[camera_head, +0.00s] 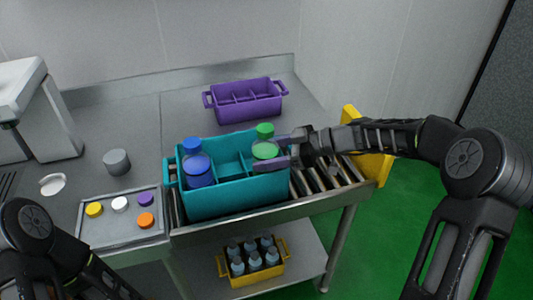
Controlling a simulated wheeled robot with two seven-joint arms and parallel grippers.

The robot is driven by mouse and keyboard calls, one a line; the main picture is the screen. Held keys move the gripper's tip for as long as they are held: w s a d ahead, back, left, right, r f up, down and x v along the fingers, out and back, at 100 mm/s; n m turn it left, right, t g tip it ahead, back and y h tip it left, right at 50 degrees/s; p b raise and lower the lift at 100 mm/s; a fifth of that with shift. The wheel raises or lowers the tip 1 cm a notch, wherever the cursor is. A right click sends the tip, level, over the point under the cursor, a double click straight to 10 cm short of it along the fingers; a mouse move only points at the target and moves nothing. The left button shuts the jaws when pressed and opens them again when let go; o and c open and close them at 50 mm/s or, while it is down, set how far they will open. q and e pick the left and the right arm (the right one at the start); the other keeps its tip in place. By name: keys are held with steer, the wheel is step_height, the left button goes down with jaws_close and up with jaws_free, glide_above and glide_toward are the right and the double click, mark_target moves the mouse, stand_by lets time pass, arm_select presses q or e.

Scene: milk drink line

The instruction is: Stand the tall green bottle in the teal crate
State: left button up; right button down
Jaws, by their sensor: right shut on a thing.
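The tall green bottle (265,150) has a green cap and stands about upright at the right end of the teal crate (236,197). My right gripper (272,151) reaches in from the right and is shut on the bottle's body, below the cap. The bottle's lower part is hidden by the finger and the crate, so I cannot tell whether its base touches the crate floor. A blue bottle (201,175) stands in the crate's left end. The middle compartments look empty. My left arm shows at the lower left, but its gripper is out of view.
The teal crate sits on a roller conveyor (314,179) with a yellow end stop (374,168). A purple crate (246,104) stands behind. A tray (126,233) of coloured caps and a grey cylinder (117,162) are at left. A yellow crate (248,277) of bottles sits below.

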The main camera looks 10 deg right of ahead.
steer(key=c, duration=0.7)
jaws_free()
steer(key=shift+o, duration=0.2)
steer(key=b+v, duration=0.2)
steer(key=v, duration=1)
steer(key=shift+b, duration=0.3)
